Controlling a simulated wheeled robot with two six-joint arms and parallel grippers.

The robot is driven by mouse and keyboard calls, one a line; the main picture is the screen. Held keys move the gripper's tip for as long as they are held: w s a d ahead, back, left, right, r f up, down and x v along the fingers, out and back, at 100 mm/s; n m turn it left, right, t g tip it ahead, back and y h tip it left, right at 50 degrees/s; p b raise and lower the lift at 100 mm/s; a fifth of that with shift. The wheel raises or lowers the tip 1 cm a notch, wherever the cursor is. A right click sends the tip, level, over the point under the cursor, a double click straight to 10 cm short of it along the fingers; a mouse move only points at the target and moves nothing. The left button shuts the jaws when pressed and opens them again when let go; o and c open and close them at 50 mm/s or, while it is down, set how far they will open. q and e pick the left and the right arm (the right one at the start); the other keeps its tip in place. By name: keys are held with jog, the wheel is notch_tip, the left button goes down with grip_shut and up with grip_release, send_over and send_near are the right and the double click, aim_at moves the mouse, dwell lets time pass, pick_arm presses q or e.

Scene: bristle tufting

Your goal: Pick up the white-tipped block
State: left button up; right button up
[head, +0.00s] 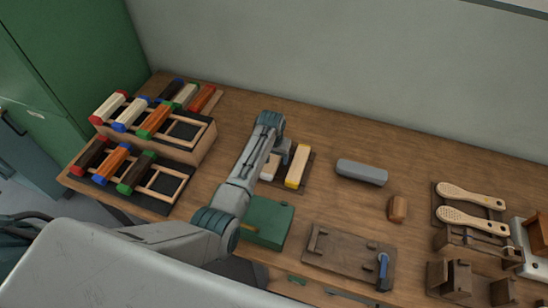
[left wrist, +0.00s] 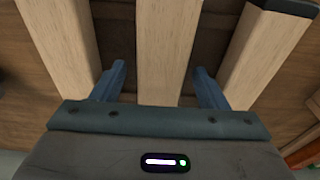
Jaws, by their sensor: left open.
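My left gripper (head: 282,154) is open over a dark mat in the middle of the table. In the left wrist view its two fingers (left wrist: 158,82) stand on either side of a pale wooden block (left wrist: 168,45), with gaps on both sides. A pale block (head: 269,167) shows partly beside my gripper in the head view; the arm hides much of it, and I cannot make out its tip colour for sure. A pale block with a yellow tip (head: 298,166) lies just right of the gripper. My right gripper is not in view.
Racks at the left hold several colour-tipped blocks (head: 156,120). A green box (head: 268,221) lies in front of the mat. A grey rounded bar (head: 361,172), a small brown block (head: 398,208), a wooden fixture (head: 345,256) and two brushes (head: 472,219) lie to the right.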

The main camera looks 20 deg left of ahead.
pick_arm(q)
jog(key=c, duration=1.2)
